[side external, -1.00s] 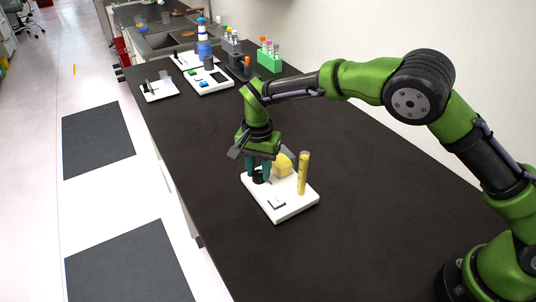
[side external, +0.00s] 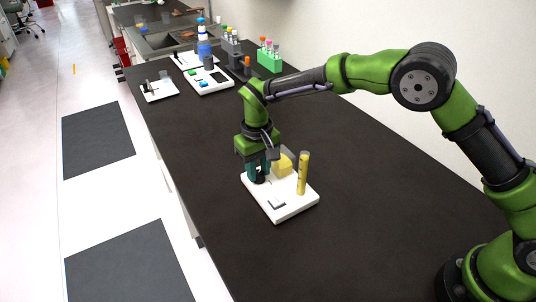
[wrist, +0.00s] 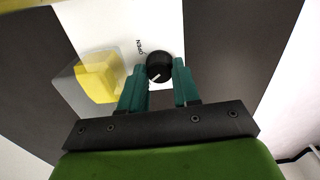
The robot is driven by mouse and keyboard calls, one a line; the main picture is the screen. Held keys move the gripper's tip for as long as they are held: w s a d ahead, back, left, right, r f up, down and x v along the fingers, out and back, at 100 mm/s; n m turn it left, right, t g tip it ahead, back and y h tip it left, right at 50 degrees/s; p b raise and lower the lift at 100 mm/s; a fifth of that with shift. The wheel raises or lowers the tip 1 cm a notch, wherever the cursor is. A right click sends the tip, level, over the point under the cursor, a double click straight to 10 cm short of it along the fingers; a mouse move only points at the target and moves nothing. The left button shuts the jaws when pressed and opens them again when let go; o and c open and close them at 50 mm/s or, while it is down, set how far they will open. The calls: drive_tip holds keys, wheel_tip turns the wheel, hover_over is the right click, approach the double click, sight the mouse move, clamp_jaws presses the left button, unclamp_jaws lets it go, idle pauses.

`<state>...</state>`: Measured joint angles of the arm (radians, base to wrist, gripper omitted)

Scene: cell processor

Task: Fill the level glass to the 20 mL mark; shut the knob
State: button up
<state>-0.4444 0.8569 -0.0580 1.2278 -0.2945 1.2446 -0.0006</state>
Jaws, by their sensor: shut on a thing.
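The cell processor is a white plate (side external: 280,211) on the black bench. A black knob (wrist: 159,66) with a white pointer line stands on it beside the printed word OPEN. My gripper (side external: 262,175) points down and is shut on the knob, with a teal finger on each side; in the wrist view the fingers (wrist: 160,85) flank it. The level glass (side external: 303,175) is a tall upright tube at the plate's right, with yellow liquid reaching near its top; its marks are too small to read. A clear container with yellow liquid (side external: 283,166) sits behind the knob and also shows in the wrist view (wrist: 100,77).
Farther back stand other white devices (side external: 209,80), a green tube rack (side external: 269,62) and a blue bottle (side external: 204,47). The bench around the plate is clear.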

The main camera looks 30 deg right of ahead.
drive_tip(key=shift+n, duration=0.9)
drive_tip(key=o, duration=1.1)
drive_tip(key=shift+c, duration=0.2)
